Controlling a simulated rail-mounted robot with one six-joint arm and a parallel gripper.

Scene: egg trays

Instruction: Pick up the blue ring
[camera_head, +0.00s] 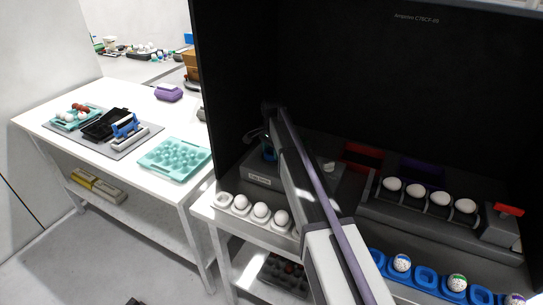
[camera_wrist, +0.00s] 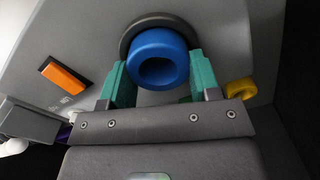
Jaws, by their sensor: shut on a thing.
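The blue ring (camera_wrist: 149,42) is at the upper middle of the wrist view, with its dark hole facing the camera. A dark grey round disc (camera_wrist: 150,20) sits right behind it; I cannot tell whether they touch. My gripper (camera_wrist: 160,66) has one green finger on each side of the ring and is shut on it. In the head view, a small blue patch (camera_head: 269,153) shows below the far end of my arm, above a grey labelled box; it appears to be the ring. My fingers are too small and dark to make out there.
An orange block (camera_wrist: 66,76) and a yellow piece (camera_wrist: 240,91) lie on either side in the wrist view. In the head view, white eggs (camera_head: 260,210) stand in front of the grey box (camera_head: 262,181). Blue egg holders (camera_head: 426,278) are at lower right. Dark cabinet walls enclose the arm.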

